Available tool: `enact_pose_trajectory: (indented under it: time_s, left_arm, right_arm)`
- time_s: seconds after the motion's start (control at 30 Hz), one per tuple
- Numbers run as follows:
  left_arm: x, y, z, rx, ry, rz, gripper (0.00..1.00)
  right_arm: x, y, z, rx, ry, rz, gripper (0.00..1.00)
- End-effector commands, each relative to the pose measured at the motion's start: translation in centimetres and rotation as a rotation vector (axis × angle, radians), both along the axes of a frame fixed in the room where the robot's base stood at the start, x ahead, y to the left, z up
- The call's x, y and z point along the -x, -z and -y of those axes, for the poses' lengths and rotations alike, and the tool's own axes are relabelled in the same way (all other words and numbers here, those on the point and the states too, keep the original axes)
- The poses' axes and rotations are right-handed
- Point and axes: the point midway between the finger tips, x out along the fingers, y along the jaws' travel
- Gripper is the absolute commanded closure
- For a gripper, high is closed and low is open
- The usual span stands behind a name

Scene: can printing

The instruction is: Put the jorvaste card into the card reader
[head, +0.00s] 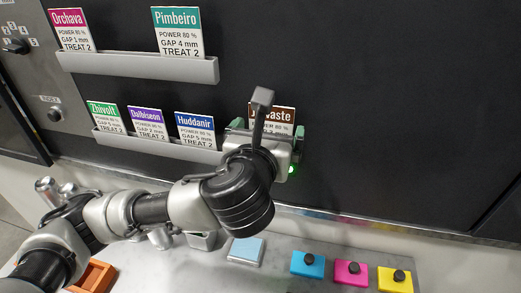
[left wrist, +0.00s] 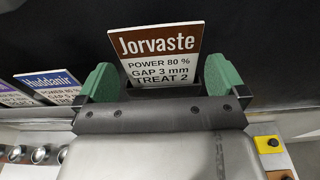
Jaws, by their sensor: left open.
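The Jorvaste card (head: 280,114), white with a brown header, stands upright at the right of the lower row, beside a small green light (head: 291,169). In the left wrist view the card (left wrist: 160,55) shows its whole header, and its lower edge sits in or behind a dark holder that is mostly hidden. My left gripper (head: 267,131) is open, its green fingers on either side of the card with a visible gap at each side; it also shows in the left wrist view (left wrist: 160,80). The card reader's body is largely hidden behind my gripper. My right gripper is out of view.
Huddanir (head: 195,128), Dalbiseon (head: 147,122) and Zhivoit (head: 106,116) cards stand in the lower rack (head: 160,147). Orchava (head: 72,29) and Pimbeiro (head: 178,31) stand in the upper rack (head: 140,66). Blue, pink and yellow blocks (head: 351,273) sit on the ledge below. The dark panel at right is clear.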

Motion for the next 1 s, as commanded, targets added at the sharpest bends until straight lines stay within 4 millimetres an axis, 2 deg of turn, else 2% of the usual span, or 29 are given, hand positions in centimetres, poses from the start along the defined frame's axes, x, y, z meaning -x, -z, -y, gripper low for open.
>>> enact_pose_trajectory:
  time_s: [0.03, 0.2, 0.4, 0.57, 1.0]
  left_arm:
    - [1.1, 0.1, -0.1, 0.002, 0.005, 0.004, 0.0]
    - [4.5, -0.5, -0.8, 0.003, 0.005, 0.002, 0.0]
    - [7.2, -1.0, -1.3, 0.002, 0.003, 0.002, 0.0]
    - [7.9, -1.1, -1.6, 0.0, 0.0, 0.0, 0.0]
    - [7.8, -1.2, -1.6, 0.0, 0.0, 0.0, 0.0]
  right_arm:
    - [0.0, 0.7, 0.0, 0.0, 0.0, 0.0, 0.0]
    - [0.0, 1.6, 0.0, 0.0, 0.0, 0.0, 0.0]
    - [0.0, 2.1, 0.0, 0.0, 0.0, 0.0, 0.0]
    - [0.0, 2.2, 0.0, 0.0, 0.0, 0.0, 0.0]
    - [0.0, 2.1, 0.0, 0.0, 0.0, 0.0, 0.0]
